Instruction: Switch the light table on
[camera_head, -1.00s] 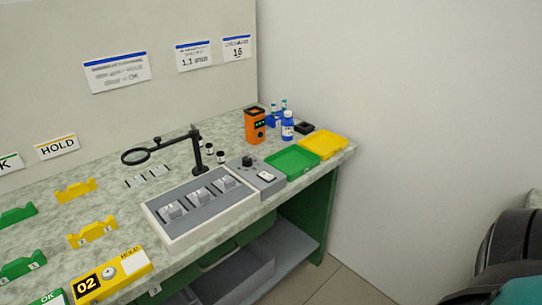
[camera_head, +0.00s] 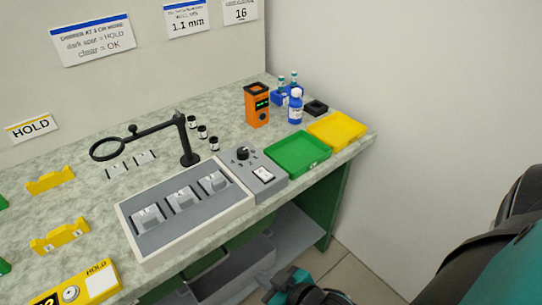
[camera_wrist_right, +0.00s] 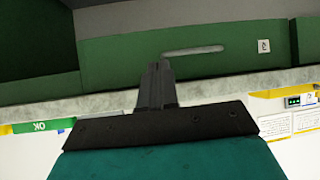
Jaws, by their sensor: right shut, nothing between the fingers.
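The light table (camera_head: 245,205) is a grey panel in a pale frame on the bench, with three small grey blocks on it. Attached at its right end is a grey control box (camera_head: 243,172) with a black knob (camera_head: 242,153) and a white rocker switch (camera_head: 264,174). I cannot tell whether the panel is lit. My right gripper (camera_head: 279,284) is at the bottom of the head view, in front of the bench and below its top, apart from the switch. In the right wrist view the gripper (camera_wrist_right: 157,68) is shut and empty, before a green drawer front (camera_wrist_right: 190,50). My left gripper is out of view.
A green tray (camera_head: 298,153) and a yellow tray (camera_head: 338,130) lie right of the control box. An orange device (camera_head: 257,105) and a blue bottle (camera_head: 296,108) stand behind. A black magnifier stand (camera_head: 186,140) rises behind the light table. A wall closes the right side.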

